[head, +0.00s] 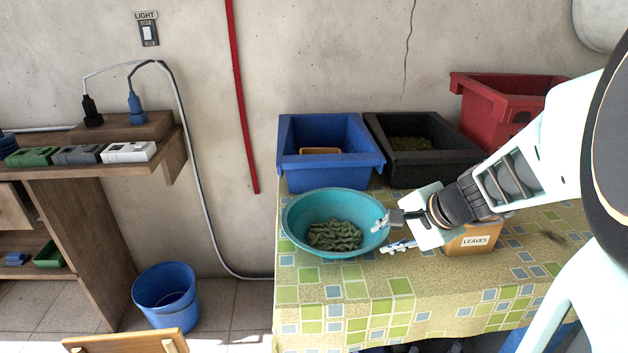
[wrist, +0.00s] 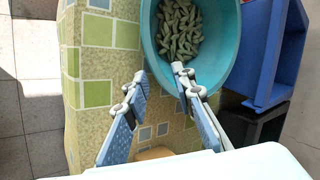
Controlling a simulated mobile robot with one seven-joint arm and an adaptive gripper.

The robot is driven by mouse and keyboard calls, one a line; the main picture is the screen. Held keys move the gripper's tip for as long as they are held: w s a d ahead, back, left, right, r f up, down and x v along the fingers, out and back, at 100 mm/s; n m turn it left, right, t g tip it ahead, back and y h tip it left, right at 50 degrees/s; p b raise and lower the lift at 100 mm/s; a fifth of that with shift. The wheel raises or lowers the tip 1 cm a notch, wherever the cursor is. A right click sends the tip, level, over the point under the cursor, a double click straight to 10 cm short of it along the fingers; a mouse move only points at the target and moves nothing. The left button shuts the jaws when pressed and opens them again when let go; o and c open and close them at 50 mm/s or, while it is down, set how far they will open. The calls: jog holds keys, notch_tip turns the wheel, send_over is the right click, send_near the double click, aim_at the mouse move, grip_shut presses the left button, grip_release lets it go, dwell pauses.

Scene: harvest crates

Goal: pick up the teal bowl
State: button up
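The teal bowl (head: 300,214) stands upright on the tiled-pattern tablecloth, with a pile of green pods (head: 335,235) in it. My gripper (head: 383,235) is at the bowl's right side in the head view, with its fingers apart. The bowl (wrist: 228,62) also shows at the top of the wrist view. There one fingertip of my gripper (wrist: 159,74) overlaps the inside of the bowl and the other is outside it, with the near rim between them. I cannot tell whether either finger touches the bowl.
A blue crate (head: 330,178) stands right behind the bowl, with a black crate (head: 425,172) beside it and a red crate (head: 490,115) farther right. A box labelled LEAVES (head: 474,241) sits under my wrist. The tabletop in front of the bowl (head: 340,290) is clear.

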aim_at(363, 247)
jog(key=b+x, duration=0.1)
jog(key=x, duration=0.3)
jog(key=shift+w+a+f, duration=0.1)
jog(key=shift+a+f, duration=0.05)
jog(key=shift+f, duration=0.05)
jog(key=x, duration=0.2)
jog(key=b+x, duration=0.1)
jog(key=x, duration=0.2)
jog(key=shift+a, duration=0.25)
grip_shut()
